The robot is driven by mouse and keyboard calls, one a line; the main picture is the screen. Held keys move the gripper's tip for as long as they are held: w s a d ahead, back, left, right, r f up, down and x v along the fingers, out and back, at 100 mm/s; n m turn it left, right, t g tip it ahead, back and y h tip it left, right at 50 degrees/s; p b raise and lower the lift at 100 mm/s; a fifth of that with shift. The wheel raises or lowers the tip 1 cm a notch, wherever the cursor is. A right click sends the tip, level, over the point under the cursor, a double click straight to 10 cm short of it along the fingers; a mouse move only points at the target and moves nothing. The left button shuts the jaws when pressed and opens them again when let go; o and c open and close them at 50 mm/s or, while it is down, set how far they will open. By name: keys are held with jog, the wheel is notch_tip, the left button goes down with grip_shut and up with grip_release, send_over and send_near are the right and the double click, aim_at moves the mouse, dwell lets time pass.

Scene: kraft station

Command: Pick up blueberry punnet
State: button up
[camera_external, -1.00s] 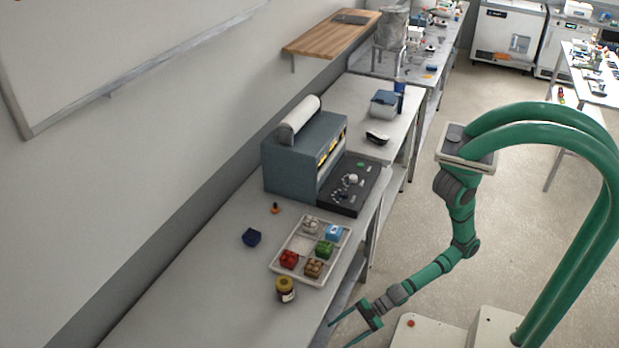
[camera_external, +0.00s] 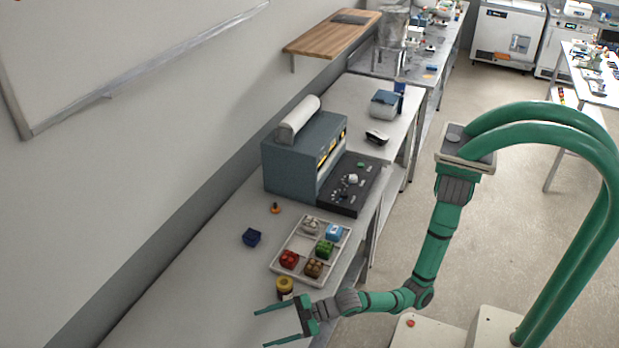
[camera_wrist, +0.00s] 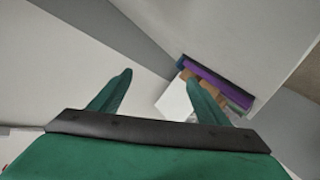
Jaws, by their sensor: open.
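A dark blue punnet (camera_external: 251,237), which looks like the blueberry punnet, sits alone on the table left of the white tray. My gripper (camera_external: 262,327) is open and empty over the front part of the table, nearer the camera than the punnet and apart from it. In the wrist view my gripper (camera_wrist: 160,92) shows two green fingers spread wide with nothing between them. I cannot make out the punnet in the wrist view.
A white tray (camera_external: 274,268) holds several small punnets, red, brown, green, blue and pale. A yellow-lidded jar (camera_external: 285,285) stands close beside my gripper. A small orange item (camera_external: 276,208) and a grey machine (camera_external: 290,170) stand farther back. The table's left front is clear.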

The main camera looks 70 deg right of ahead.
jog(key=w+d+r+m+t+h, duration=0.1)
jog(key=w+d+r+m+h, duration=0.3)
jog(key=w+d, duration=0.75)
jog(key=m+g+h, duration=0.1)
jog(key=m+h, duration=0.5)
jog(key=m, duration=0.3)
send_near(252, 234)
jog(key=x, duration=0.4)
jog(key=shift+d, duration=0.2)
jog(key=shift+x, duration=3.2)
jog(key=shift+a, duration=0.15)
jog(key=c, duration=1.2)
